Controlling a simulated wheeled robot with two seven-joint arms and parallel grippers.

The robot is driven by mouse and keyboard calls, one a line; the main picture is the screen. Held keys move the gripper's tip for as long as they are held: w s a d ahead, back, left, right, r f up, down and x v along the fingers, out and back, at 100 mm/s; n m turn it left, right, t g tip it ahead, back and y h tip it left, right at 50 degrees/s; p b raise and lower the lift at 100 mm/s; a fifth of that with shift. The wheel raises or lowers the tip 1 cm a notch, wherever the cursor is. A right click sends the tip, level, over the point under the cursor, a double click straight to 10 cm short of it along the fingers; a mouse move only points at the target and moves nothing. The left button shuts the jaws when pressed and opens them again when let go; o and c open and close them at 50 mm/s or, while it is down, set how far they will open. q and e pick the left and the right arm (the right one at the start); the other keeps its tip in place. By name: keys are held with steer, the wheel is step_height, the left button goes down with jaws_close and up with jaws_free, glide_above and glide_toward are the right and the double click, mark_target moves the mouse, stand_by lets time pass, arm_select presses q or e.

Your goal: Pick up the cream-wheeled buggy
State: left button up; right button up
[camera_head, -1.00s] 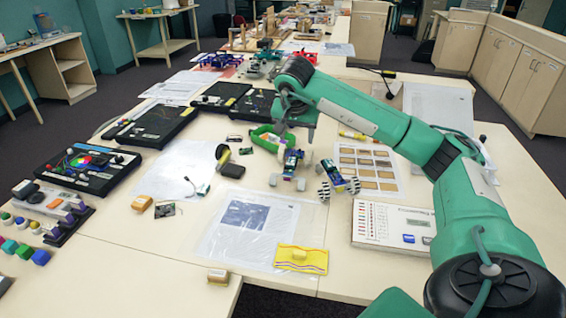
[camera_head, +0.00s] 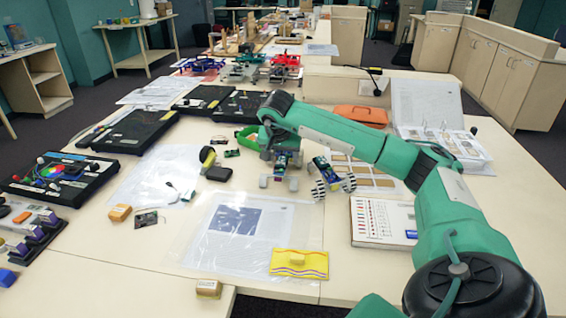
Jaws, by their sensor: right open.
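The cream-wheeled buggy (camera_head: 281,163) is a small blue-and-green board on pale wheels. It stands on the table near the middle of the head view. My right gripper (camera_head: 278,149) is open and points down right over its far end, hiding part of it. I cannot tell whether the fingers touch it. My left gripper is not in view.
A black block with a yellow-rimmed wheel (camera_head: 216,172) lies further left. A plastic sleeve (camera_head: 262,233) and yellow packet (camera_head: 299,263) lie in front. An orange case (camera_head: 361,116) lies behind my arm.

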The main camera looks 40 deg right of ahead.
mark_target(281, 163)
steer(key=shift+x, duration=0.85)
steer(key=x, duration=0.2)
steer(key=p+x, duration=0.1)
steer(key=x, duration=0.2)
steer(key=shift+w+a, duration=0.15)
steer(key=shift+w, duration=0.2)
steer(key=shift+f, duration=0.1)
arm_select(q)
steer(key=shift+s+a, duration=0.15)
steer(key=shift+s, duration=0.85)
arm_select(e)
steer(key=c, duration=0.9)
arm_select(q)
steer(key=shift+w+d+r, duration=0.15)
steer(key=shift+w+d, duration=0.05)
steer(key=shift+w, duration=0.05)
